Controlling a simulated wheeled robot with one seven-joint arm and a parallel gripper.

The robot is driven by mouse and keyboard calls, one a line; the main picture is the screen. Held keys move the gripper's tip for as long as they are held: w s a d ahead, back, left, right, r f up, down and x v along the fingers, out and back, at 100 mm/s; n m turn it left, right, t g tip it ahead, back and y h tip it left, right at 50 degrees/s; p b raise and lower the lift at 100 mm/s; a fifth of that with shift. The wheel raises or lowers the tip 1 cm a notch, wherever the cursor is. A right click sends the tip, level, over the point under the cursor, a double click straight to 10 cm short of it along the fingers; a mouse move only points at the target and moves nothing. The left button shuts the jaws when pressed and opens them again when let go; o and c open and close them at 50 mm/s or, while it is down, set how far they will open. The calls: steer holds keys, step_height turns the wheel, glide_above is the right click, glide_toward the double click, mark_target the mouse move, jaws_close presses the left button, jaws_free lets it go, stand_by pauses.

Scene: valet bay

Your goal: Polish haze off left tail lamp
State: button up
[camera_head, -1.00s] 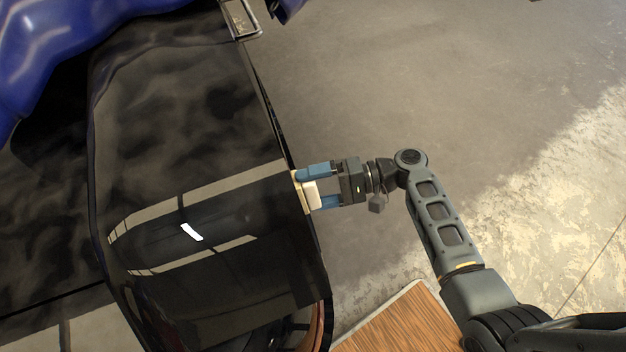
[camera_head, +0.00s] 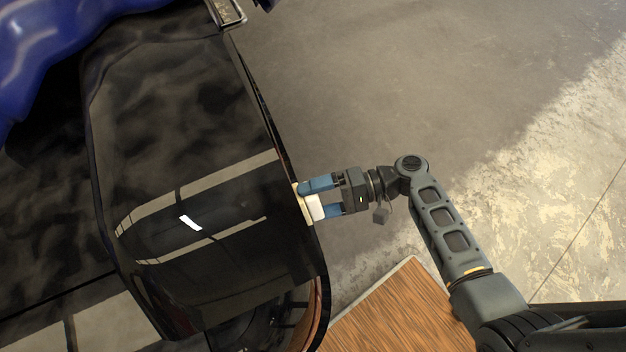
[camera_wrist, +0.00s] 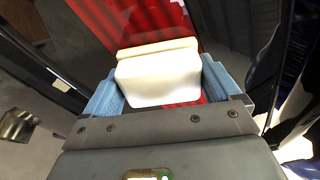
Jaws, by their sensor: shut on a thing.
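My gripper (camera_head: 312,199), with blue fingers, is shut on a white block-shaped pad with a cream face (camera_head: 314,207) at the edge of the black car. In the wrist view the pad (camera_wrist: 158,80) sits squarely between both fingers. Its cream far face is against or very close to the red ribbed tail lamp (camera_wrist: 108,22); I cannot tell whether they touch. The pad and gripper cover part of the lamp. The lamp is not visible in the head view, and I cannot make out any haze on it.
The glossy black car body (camera_head: 185,130) fills the left. A bulky blue shape (camera_head: 60,50) is at the upper left. A wooden surface (camera_head: 385,315) lies below my arm. A metal pipe (camera_wrist: 17,126) shows in the wrist view. The concrete floor (camera_head: 420,70) beyond is clear.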

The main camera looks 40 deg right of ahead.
mark_target(321, 219)
steer(key=shift+s+a, duration=0.3)
steer(key=shift+s, duration=0.5)
steer(key=shift+s+a, duration=0.25)
steer(key=shift+s, duration=0.55)
steer(key=shift+w+d+b, duration=0.25)
steer(key=shift+w, duration=0.7)
steer(key=shift+w+d+b, duration=0.2)
steer(key=shift+w+d, duration=0.05)
steer(key=shift+w, duration=0.7)
steer(key=w+d+b, duration=0.3)
steer(key=w, duration=0.6)
steer(key=shift+w, duration=0.15)
steer(key=shift+r, duration=0.1)
steer(key=f+v, duration=0.1)
steer(key=v, duration=0.5)
steer(key=shift+w+d+r, duration=0.2)
steer(key=shift+w+r, duration=0.15)
